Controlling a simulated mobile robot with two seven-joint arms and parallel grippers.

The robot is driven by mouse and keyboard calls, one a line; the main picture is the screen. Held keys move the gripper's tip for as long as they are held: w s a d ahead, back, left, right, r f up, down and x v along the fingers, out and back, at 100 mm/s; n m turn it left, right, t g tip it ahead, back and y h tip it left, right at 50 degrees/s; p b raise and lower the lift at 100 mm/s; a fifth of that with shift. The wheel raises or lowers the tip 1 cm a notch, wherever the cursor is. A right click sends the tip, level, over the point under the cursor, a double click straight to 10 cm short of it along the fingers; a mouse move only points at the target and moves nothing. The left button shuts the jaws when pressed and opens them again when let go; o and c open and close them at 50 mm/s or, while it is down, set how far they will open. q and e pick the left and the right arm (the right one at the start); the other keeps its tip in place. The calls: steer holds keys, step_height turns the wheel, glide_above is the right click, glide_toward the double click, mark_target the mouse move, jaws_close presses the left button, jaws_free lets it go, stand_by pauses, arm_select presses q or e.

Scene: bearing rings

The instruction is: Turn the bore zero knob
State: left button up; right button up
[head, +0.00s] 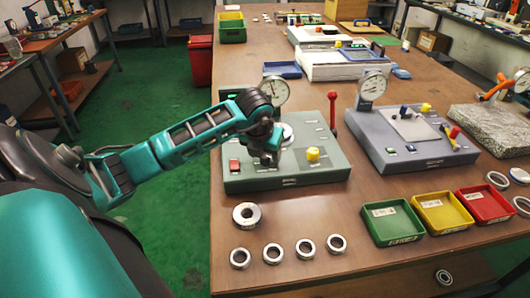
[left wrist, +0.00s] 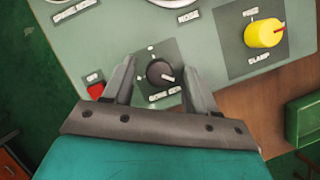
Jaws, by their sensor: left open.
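The bore zero knob (left wrist: 160,73) is a small round black knob with a white pointer mark, on the grey-green gauge box (head: 290,180). In the left wrist view it sits between the two fingers of my left gripper (left wrist: 158,82). The fingers are open, one on each side, with gaps to the knob. In the head view my left gripper (head: 266,160) points down over the box's front left part and hides the knob. The label below the knob is partly readable. My right gripper is not in view.
A red button (left wrist: 96,90) is close beside the left finger. A yellow clamp knob (left wrist: 264,33) is to the right, also in the head view (head: 313,154). A dial gauge (head: 275,90) and red lever (head: 332,110) stand behind. Several rings lie in front, near a green tray (head: 391,241).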

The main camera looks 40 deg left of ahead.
arm_select(q)
steer(key=c, duration=1)
steer(key=shift+c, duration=0.2)
